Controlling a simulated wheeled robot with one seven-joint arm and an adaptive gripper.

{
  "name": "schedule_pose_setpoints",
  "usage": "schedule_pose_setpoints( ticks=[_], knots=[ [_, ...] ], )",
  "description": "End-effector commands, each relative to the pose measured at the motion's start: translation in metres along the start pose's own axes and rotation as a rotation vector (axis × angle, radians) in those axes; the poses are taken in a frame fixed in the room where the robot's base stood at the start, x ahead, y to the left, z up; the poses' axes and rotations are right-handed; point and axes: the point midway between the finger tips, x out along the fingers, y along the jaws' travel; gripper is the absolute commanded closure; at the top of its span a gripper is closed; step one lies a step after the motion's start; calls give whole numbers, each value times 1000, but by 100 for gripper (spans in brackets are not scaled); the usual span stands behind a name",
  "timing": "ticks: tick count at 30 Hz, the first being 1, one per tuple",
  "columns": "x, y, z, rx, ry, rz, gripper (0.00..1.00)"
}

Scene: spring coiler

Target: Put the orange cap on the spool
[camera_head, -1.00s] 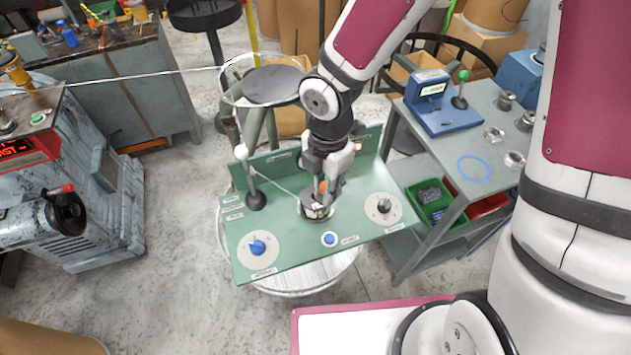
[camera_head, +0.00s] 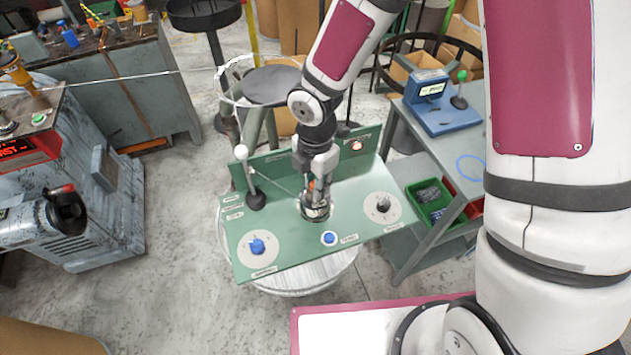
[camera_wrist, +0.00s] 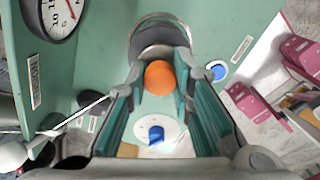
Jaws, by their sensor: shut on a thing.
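The orange cap (camera_wrist: 159,77) is a round orange knob between my two fingers in the wrist view. A small bit of the orange cap (camera_head: 311,184) also shows in the head view. My gripper (camera_head: 316,190) points down over the green panel and is shut on the cap. The spool (camera_head: 316,212) is a round, grey metal piece on the panel, right below my gripper. In the wrist view the spool (camera_wrist: 160,32) shows just beyond the cap, partly hidden by cap and fingers. I cannot tell whether the cap touches it.
The green panel (camera_head: 290,256) carries a blue knob (camera_head: 257,246), a blue button (camera_head: 329,238) and a dark dial (camera_head: 383,204). A white-balled lever (camera_head: 241,153) stands left of the spool, with a thin wire running past. A grey cart (camera_head: 415,235) stands at right.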

Motion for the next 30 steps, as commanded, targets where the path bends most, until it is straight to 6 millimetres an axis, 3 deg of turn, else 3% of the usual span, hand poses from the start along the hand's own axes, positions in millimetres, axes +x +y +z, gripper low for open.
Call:
schedule_pose_setpoints(
  ticks=[9, 10, 12, 13, 23, 30],
  knots=[
    [10, 0, 1, -1, 0, 0, 100],
    [10, 0, 0, -1, 0, 0, 76],
    [9, 0, 0, -1, 0, 0, 60],
    [9, 0, 0, -1, 0, 0, 58],
    [7, 0, 0, 0, 0, 0, 58],
    [-24, 1, 2, 4, -1, 5, 58]
  ],
)
